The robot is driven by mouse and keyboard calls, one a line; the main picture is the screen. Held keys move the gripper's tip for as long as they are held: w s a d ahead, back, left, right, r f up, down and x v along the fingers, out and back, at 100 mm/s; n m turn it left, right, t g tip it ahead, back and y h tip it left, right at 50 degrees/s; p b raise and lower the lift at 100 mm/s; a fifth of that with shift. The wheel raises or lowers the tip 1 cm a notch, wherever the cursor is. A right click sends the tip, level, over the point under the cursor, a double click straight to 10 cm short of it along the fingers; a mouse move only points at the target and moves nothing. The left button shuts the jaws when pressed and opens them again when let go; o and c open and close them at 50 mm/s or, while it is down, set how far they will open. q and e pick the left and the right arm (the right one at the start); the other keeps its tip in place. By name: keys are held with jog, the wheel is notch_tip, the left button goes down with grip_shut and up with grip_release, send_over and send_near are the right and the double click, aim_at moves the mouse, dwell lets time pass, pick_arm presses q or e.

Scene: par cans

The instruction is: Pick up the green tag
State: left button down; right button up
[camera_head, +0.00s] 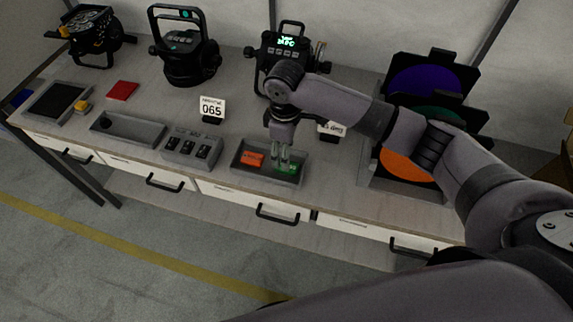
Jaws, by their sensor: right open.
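The green tag (286,168) lies in the right part of a shallow grey tray (262,175) on the bench. An orange-red tag (252,159) lies in the same tray, to its left. My right gripper (281,160) points down over the tray, with its fingertips right at the green tag and partly in front of it. The fingers are apart, and I cannot tell whether they touch the tag. My left gripper is out of view.
A box with switches (193,148) and a long grey tray (128,130) stand left of the tag tray. A number sign (211,109) stands behind. Stage lights (183,50) line the back. Coloured filters (408,164) stand in a rack on the right, near my right arm.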

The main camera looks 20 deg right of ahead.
jog(key=shift+f+p, duration=0.6)
jog(key=shift+f, duration=2.35)
jog(key=shift+c, duration=0.4)
jog(key=c, duration=0.9)
